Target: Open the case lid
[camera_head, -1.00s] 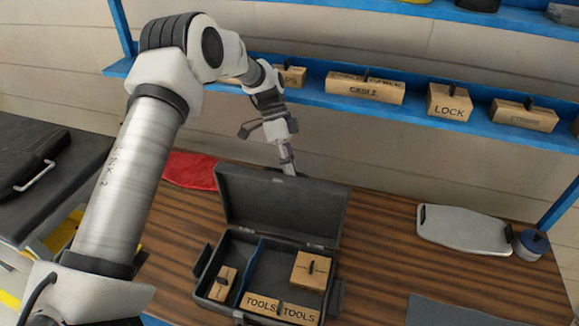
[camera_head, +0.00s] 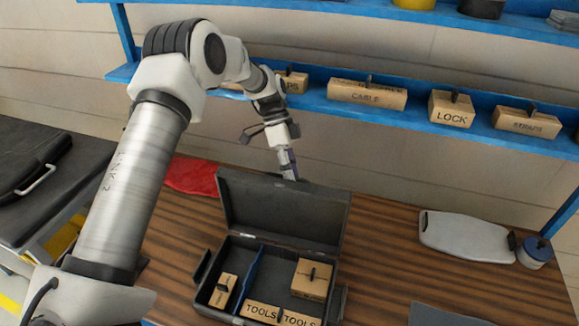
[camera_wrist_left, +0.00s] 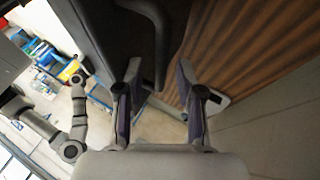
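The dark grey case (camera_head: 199,295) stands on the wooden bench with its lid (camera_head: 280,215) raised, roughly upright, at the back. Inside are a blue divider (camera_head: 249,278) and tan boxes, two marked TOOLS (camera_head: 262,312). My left gripper (camera_head: 289,172) points down at the lid's top edge, seemingly behind it; the lid hides its tips. My right gripper is not seen.
A blue shelf with labelled boxes such as LOCK (camera_head: 452,108) runs behind the bench. A red cloth (camera_head: 190,176) lies left of the lid. A grey-white plate (camera_head: 465,237) and a blue-topped round container (camera_head: 535,252) are at right.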

